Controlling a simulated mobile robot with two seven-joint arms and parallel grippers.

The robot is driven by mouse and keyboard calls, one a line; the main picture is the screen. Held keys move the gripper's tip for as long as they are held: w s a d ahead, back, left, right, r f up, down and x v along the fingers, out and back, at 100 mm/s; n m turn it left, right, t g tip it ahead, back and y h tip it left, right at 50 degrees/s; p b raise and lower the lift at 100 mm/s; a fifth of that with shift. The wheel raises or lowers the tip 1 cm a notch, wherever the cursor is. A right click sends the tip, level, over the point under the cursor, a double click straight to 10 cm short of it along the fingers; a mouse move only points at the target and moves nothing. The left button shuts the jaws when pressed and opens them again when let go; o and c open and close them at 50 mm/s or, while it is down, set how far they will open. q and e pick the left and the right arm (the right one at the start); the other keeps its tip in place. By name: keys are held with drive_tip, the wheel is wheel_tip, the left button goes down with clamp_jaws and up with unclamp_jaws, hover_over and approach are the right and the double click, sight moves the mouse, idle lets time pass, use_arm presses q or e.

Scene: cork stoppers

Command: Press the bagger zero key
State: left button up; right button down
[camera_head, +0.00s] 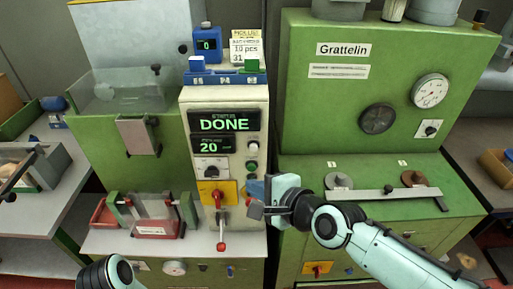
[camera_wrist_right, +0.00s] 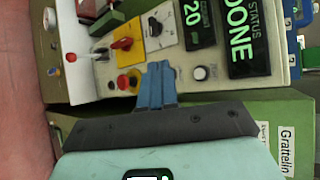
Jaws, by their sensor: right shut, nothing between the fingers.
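The bagger's control panel (camera_head: 243,105) reads DONE on its status display (camera_head: 225,121) and 20 on the display below. Its right column has a pale round button (camera_head: 252,147) and a green button (camera_head: 252,165). I cannot read which one is the zero key. The pale button (camera_wrist_right: 200,73) also shows in the right wrist view, beside the fingers. My right gripper (camera_head: 262,196) is shut and empty at the panel's lower right. Its blue fingertips (camera_wrist_right: 157,70) overlap the panel in the wrist view and hide the green button; contact cannot be told. My left gripper is out of view.
A red stop button (camera_wrist_right: 123,82) on yellow and a yellow-plated red switch (camera_head: 218,195) are close to the fingers. A red-tipped lever (camera_head: 221,245) hangs below. The green Grattelin machine (camera_head: 380,100) stands to the right, with a straight bar (camera_head: 375,195) along its front.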

sight(253, 148)
drive_tip(key=shift+w, duration=0.1)
drive_tip(key=w+b, duration=0.1)
drive_tip(key=w, duration=0.7)
drive_tip(key=shift+w, duration=0.35)
idle(1.8)
drive_tip(key=shift+w, duration=0.45)
drive_tip(key=shift+w+p, duration=0.3)
drive_tip(key=shift+w, duration=0.1)
idle(0.6)
drive_tip(key=shift+s, duration=0.1)
drive_tip(key=shift+s+d, duration=0.1)
drive_tip(key=shift+s, duration=0.65)
